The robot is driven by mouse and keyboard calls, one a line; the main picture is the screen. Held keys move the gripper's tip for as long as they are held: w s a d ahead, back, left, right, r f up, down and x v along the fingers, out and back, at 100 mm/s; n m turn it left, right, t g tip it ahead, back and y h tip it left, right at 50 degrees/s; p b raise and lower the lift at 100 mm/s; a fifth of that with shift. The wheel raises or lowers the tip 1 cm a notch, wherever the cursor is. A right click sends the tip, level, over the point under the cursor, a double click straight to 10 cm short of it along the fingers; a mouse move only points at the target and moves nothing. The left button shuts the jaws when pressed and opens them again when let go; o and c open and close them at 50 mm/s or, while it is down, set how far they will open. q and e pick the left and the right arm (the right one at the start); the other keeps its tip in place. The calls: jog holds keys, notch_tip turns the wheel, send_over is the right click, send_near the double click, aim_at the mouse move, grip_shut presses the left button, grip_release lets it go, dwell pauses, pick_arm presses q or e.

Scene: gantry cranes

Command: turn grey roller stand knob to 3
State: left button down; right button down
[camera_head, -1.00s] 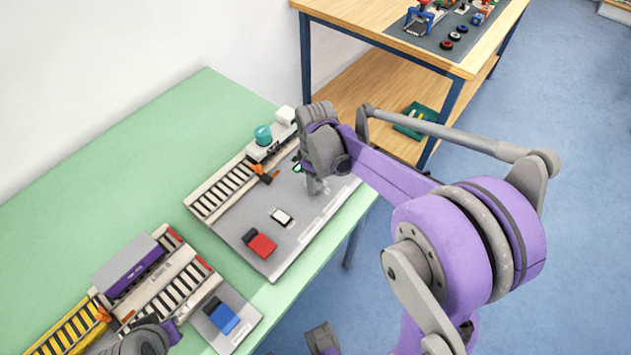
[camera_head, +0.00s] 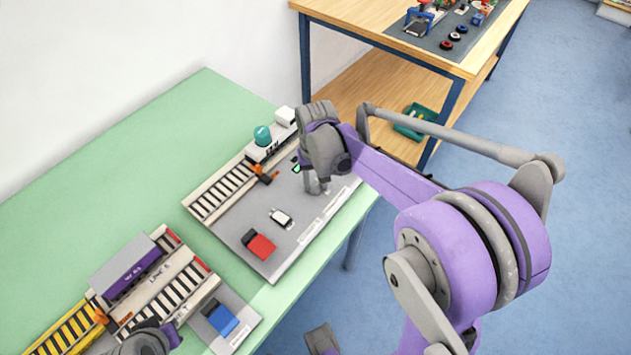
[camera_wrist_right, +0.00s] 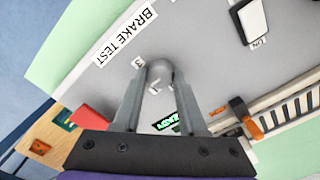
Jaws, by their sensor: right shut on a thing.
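The grey knob (camera_wrist_right: 159,72) is a small rounded piece on the grey panel of the roller stand (camera_head: 235,235). My right gripper (camera_wrist_right: 160,80) points down at the panel, shut on the knob, with one finger on each side. A printed "3" (camera_wrist_right: 138,62) lies close beside the left finger, near the words "BRAKE TEST" (camera_wrist_right: 127,34). Other marks by the knob are partly covered by the fingers. In the head view my right gripper (camera_head: 316,184) hides the knob. Only a grey and purple part of my left arm shows at bottom left; its fingers do not show.
A second stand with a blue rocker (camera_head: 220,318) is at lower left.

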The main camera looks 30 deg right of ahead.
aim_at(316, 185)
pick_arm(q)
jog(key=shift+f, duration=0.2)
pick_arm(e)
jog(key=m, duration=0.6)
pick_arm(q)
jog(key=shift+f+b, duration=0.1)
jog(key=shift+b, duration=0.2)
pick_arm(e)
jog(key=m, duration=0.6)
jog(key=shift+c, duration=2.3)
grip_release()
jog(key=shift+r, duration=0.15)
pick_arm(q)
jog(key=shift+r+p, duration=0.6)
pick_arm(e)
notch_tip(316, 185, up, 11)
jog(key=shift+f, duration=0.2)
